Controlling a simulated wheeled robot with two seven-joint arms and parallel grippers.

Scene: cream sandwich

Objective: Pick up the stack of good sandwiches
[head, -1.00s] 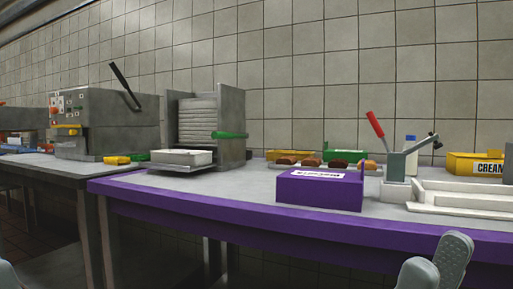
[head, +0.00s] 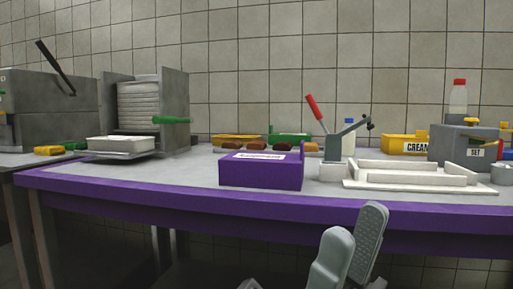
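Several brown, cookie-like pieces (head: 257,146) lie in a row on a low tray behind the purple box (head: 261,171). The box partly hides them, and I cannot tell which are good sandwiches or make out a clear stack. My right gripper (head: 355,232) shows at the bottom centre, in front of the table edge and well short of the pieces. Its two grey fingers stand apart, with a ribbed inner pad showing, and nothing visible is between them. A small grey part at the bottom edge cannot be identified. I cannot make out my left gripper.
The purple-edged table (head: 120,184) crosses the view. A hand press with a red lever (head: 316,113) and a white tray (head: 418,187) stand right of the box. A yellow cream box (head: 404,145) and grey set box (head: 460,145) stand behind. The table's left front is clear.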

